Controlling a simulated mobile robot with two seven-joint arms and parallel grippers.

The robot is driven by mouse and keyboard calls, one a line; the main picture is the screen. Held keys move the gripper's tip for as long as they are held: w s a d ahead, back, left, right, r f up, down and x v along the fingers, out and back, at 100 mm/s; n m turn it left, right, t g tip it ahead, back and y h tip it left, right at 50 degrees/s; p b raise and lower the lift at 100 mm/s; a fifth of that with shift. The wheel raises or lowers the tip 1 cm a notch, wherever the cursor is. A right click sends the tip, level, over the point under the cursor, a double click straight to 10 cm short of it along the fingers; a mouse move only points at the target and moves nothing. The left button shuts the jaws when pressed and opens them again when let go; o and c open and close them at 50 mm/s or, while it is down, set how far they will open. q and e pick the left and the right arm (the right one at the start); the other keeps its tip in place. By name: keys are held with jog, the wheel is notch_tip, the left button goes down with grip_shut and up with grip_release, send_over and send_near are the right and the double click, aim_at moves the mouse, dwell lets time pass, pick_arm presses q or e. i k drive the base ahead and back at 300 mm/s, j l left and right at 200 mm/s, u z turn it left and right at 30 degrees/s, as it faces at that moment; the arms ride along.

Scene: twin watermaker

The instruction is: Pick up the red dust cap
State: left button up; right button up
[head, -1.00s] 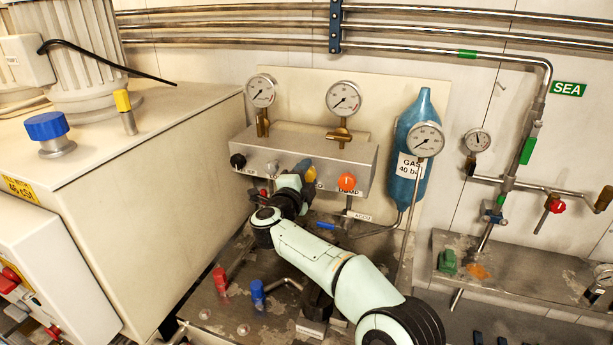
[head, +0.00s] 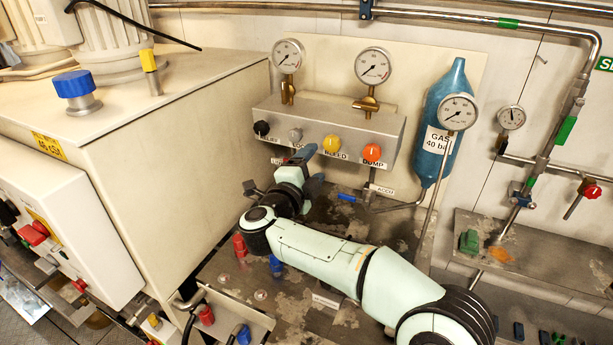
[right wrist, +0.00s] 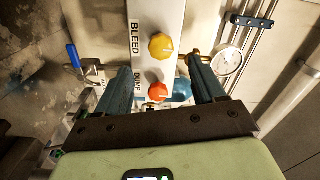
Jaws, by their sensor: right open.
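A small red cap (head: 239,245) stands on the stained deck plate (head: 345,240) in the head view, left of my right wrist; I take it for the red dust cap. A second red cap-like piece (head: 206,315) sits lower, on a bracket near the bottom edge. My right gripper (head: 308,167) is open and empty, above and beyond the first red cap, in front of the valve block. In the right wrist view its two fingers (right wrist: 160,80) stand apart, with the block's orange knob between them. No red cap shows clearly there. My left gripper is out of view.
Blue caps (head: 276,266) and (head: 243,335) stand beside the red ones. The valve block (head: 330,122) carries several knobs. A large beige cabinet (head: 190,180) bounds the left side. A blue gas bottle (head: 438,110) and a gauge stem (head: 434,185) stand at right.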

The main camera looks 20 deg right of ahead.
aim_at(239, 244)
jog(key=k+j, duration=0.2)
jog(key=j, duration=0.2)
jog(key=k+j, duration=0.45)
jog(key=j, duration=0.3)
